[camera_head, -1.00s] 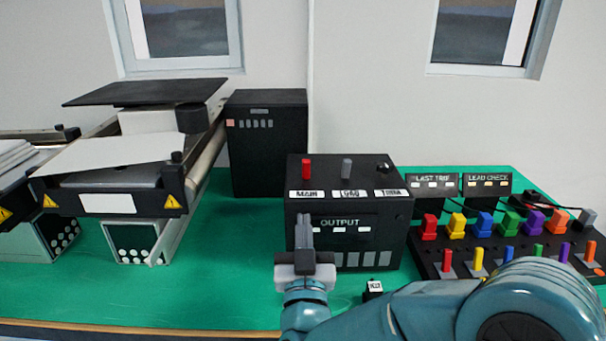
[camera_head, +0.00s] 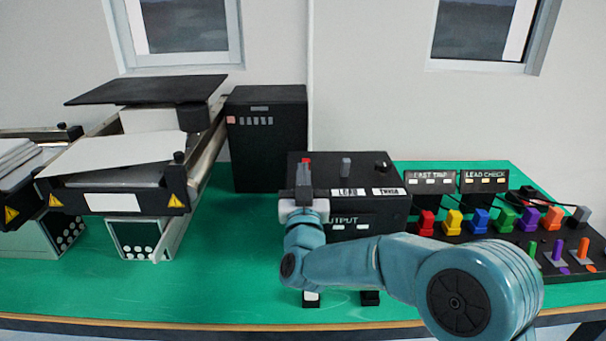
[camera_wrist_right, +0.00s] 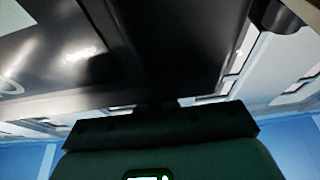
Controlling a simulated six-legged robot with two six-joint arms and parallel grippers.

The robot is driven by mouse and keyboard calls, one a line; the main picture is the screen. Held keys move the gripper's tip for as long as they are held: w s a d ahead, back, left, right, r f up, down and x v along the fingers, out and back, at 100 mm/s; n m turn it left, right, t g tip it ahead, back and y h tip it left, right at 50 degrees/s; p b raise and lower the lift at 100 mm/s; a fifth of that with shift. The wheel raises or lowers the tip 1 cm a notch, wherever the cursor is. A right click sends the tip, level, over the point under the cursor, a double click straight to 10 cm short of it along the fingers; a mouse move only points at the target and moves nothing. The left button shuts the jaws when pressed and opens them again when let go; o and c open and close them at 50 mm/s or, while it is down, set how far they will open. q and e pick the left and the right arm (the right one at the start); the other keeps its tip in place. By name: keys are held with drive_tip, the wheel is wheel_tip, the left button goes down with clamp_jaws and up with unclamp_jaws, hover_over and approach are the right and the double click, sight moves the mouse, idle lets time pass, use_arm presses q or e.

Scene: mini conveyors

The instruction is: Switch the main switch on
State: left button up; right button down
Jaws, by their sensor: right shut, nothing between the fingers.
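The black control box (camera_head: 345,226) stands on the green table with its switches on top. The red main switch (camera_head: 306,160) is at the left; only its upper part shows behind my right gripper (camera_head: 303,172). My right gripper is shut and empty, pointing up at the box's front upper edge, and it hides the MAIN label. I cannot tell whether its tips touch the red switch. In the right wrist view, a dark surface (camera_wrist_right: 170,45) fills the upper middle, and the switch cannot be made out. My left gripper is not in view.
A grey switch (camera_head: 346,167) and a black knob (camera_head: 380,166) are to the right on the same box. Further right is a panel with several coloured switches (camera_head: 480,221). Conveyors (camera_head: 110,180) stand at the left. A tall black cabinet (camera_head: 267,140) stands behind.

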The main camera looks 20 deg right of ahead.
drive_tip(key=shift+r, duration=0.1)
drive_tip(key=shift+w+r+g+p, duration=0.2)
drive_tip(key=shift+r+g+p, duration=0.4)
drive_tip(key=shift+p, duration=0.85)
drive_tip(key=g+p, duration=0.1)
drive_tip(key=p, duration=0.3)
drive_tip(key=w+r+g+y+p, duration=0.1)
drive_tip(key=g+p, duration=0.1)
drive_tip(key=p, duration=0.2)
drive_tip(key=r+g+p, duration=0.1)
drive_tip(key=p, duration=0.3)
drive_tip(key=shift+w+d+g+y, duration=0.3)
drive_tip(key=shift+w, duration=0.05)
drive_tip(key=shift+f+b, duration=0.5)
drive_tip(key=shift+f, duration=0.1)
